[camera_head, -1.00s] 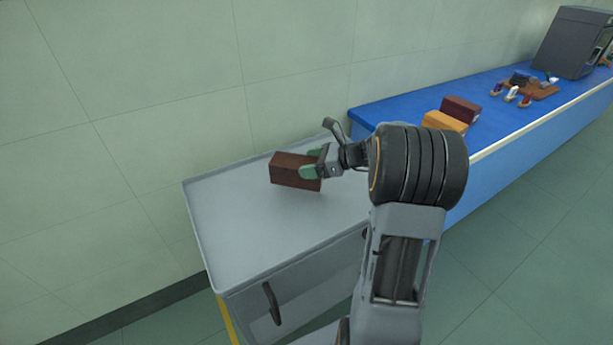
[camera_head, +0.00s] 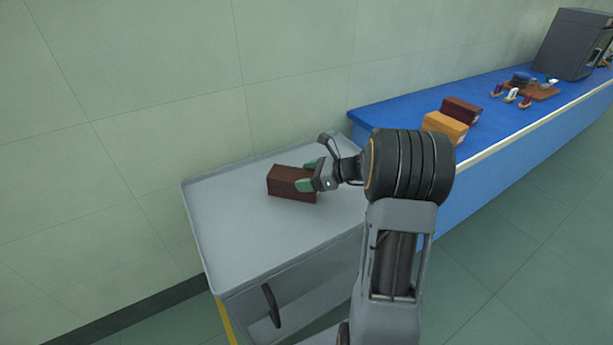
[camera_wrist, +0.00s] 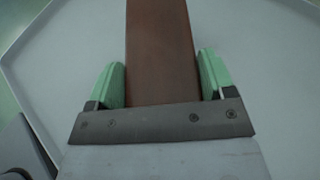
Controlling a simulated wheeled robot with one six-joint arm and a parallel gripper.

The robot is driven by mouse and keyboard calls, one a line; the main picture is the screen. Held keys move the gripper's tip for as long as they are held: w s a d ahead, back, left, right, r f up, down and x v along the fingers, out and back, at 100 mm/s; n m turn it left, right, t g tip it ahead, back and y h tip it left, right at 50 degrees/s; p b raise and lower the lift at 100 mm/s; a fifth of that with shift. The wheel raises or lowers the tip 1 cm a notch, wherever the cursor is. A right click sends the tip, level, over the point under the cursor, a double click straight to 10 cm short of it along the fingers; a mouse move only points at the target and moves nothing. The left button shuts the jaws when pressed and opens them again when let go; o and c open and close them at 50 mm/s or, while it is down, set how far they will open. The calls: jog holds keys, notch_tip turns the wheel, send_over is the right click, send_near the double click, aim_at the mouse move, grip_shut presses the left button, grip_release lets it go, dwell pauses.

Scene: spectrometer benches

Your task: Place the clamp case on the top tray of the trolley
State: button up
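The clamp case, which I take to be the brown box (camera_head: 288,181), is at the top tray (camera_head: 238,225) of the grey trolley, near its back right part. It looks level and seems to rest on the tray or be just above it. My gripper (camera_head: 308,174) reaches it from the right, with a green finger on each side of its right end. In the wrist view the case (camera_wrist: 161,50) runs lengthwise between the fingers (camera_wrist: 161,82), which lie close against its sides. The case's underside is hidden.
A blue bench (camera_head: 400,110) stands behind and right of the trolley. It holds an orange box (camera_head: 445,127), a dark red box (camera_head: 461,110), several small items on a brown board (camera_head: 543,92) and a dark grey instrument (camera_head: 572,43). The tray's left and front are bare.

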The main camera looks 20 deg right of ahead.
jog(key=o, duration=0.4)
jog(key=shift+r, duration=0.15)
jog(key=p+v, duration=0.1)
jog(key=v, duration=1)
jog(key=s+a+n+g+h, duration=0.2)
jog(key=s+a+n, duration=0.3)
jog(key=n, duration=0.3)
jog(key=s+a+n+g+h, duration=0.1)
jog(key=s+a+n+h, duration=0.4)
jog(key=n, duration=0.4)
jog(key=s+a+f+n+g+h, duration=0.1)
jog(key=s+a+n+g+h, duration=0.1)
jog(key=s+a+n, duration=0.3)
jog(key=shift+a+f+n+g+h, duration=0.15)
jog(key=shift+a+n+h, duration=0.35)
jog(key=shift+n, duration=0.4)
jog(key=shift+a+r+n+g+h, duration=0.15)
jog(key=shift+a+n+h, duration=0.15)
jog(key=shift+a+n, duration=0.5)
jog(key=shift+d, duration=0.15)
jog(key=shift+n+t+y, duration=0.3)
jog(key=shift+n+t, duration=0.1)
jog(key=shift+n, duration=0.2)
jog(key=r+p, duration=0.6)
jog(key=r, duration=0.1)
jog(key=a+r+p, duration=0.1)
jog(key=r+p, duration=0.2)
jog(key=p, duration=0.1)
jog(key=shift+w+r, duration=0.1)
jog(key=shift+r, duration=0.3)
